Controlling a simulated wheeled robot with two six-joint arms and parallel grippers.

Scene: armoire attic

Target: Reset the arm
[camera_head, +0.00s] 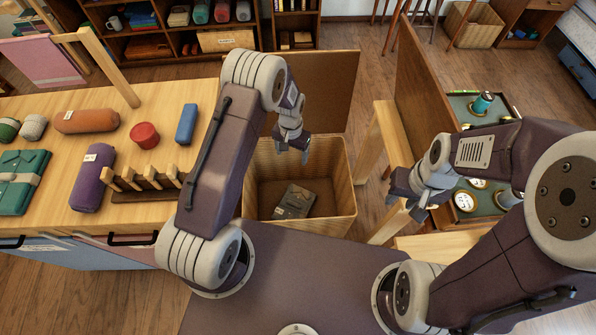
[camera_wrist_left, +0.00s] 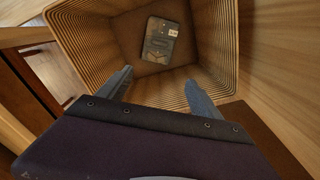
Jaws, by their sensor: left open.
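The woven bin (camera_head: 341,170) stands between a wooden counter (camera_head: 60,103) on the left and a green-lined tray cabinet (camera_head: 480,206) on the right. Shelves stand behind.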

